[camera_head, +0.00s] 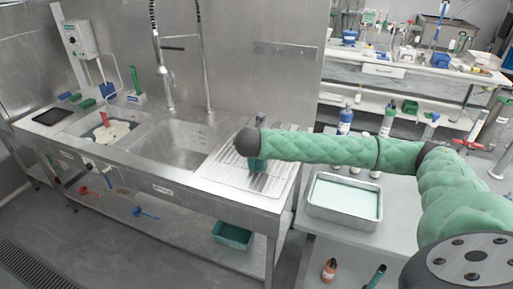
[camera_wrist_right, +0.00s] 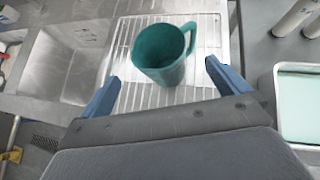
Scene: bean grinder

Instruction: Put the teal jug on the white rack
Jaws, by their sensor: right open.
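The teal jug (camera_wrist_right: 163,55) stands on the pale wire rack (camera_wrist_right: 128,38), its open mouth towards the camera and its handle on the right in the right wrist view. My right gripper (camera_wrist_right: 162,72) is open, its two blue fingers apart on either side of the jug's near part, with visible gaps and no contact seen. In the head view the jug (camera_head: 257,164) is partly hidden below the end of my right arm, on the rack (camera_head: 228,172) right of the sinks. My left gripper is not in view.
A metal tray with pale liquid (camera_head: 344,200) stands on the side table right of the rack. Bottles (camera_head: 345,120) stand behind it. The empty sink basin (camera_head: 178,145) lies left of the rack, and a tall faucet (camera_head: 163,70) rises behind.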

